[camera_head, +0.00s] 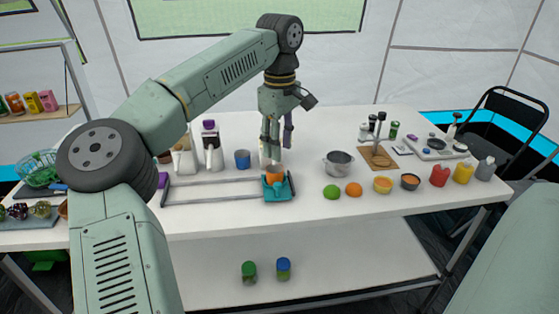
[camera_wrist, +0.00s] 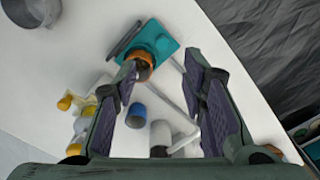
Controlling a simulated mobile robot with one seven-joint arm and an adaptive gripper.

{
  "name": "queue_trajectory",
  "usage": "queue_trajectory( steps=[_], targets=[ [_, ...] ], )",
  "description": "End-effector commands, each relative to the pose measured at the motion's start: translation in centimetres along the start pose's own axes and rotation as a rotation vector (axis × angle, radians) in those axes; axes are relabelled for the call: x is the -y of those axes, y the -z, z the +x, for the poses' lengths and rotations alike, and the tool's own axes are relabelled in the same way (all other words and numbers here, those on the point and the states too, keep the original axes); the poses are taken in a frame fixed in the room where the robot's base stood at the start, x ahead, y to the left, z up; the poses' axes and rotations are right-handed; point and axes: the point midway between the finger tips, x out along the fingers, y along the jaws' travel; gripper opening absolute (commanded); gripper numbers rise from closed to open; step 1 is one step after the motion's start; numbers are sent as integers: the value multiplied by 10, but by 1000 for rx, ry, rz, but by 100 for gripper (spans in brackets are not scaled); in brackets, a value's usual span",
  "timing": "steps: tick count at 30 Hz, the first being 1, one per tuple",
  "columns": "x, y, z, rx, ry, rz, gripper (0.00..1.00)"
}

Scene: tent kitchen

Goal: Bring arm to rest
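My arm reaches from the lower left over the white table (camera_head: 320,205). My gripper (camera_head: 272,155) hangs fingers-down above the table. Its two fingers stand wide apart in the wrist view (camera_wrist: 165,95), with nothing held between them. Below and near it in the head view is a teal tray-like thing (camera_head: 267,193) with an orange item (camera_head: 275,173) on it. The wrist view shows the same teal thing (camera_wrist: 160,38) and orange item (camera_wrist: 136,57) beyond the fingertips. I cannot tell the exact height of the fingertips above the table.
A blue cup (camera_head: 243,159) and white dispensers (camera_head: 213,152) stand left of the gripper. A metal pot (camera_head: 338,163), a lime (camera_head: 331,192) and an orange fruit (camera_head: 354,189) stand to the right. A grey frame (camera_head: 212,190) lies left of the teal thing. Free space is above the table.

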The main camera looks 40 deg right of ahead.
Motion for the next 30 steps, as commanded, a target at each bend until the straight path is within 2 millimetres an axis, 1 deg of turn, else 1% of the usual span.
queue_trajectory(
  steps=[3,6,23,26,28,29,30],
  targets=[
    [0,0,-10,0,0,-1,38],
    [0,0,-13,1,0,1,38],
    [-1,-1,-12,8,-6,0,38],
    [-8,-16,-8,86,-76,-5,38],
    [-19,-38,-10,207,-185,-23,38],
    [-23,-49,-15,278,-247,-37,38],
    [-27,-66,-29,387,-338,-63,38]
  ],
)
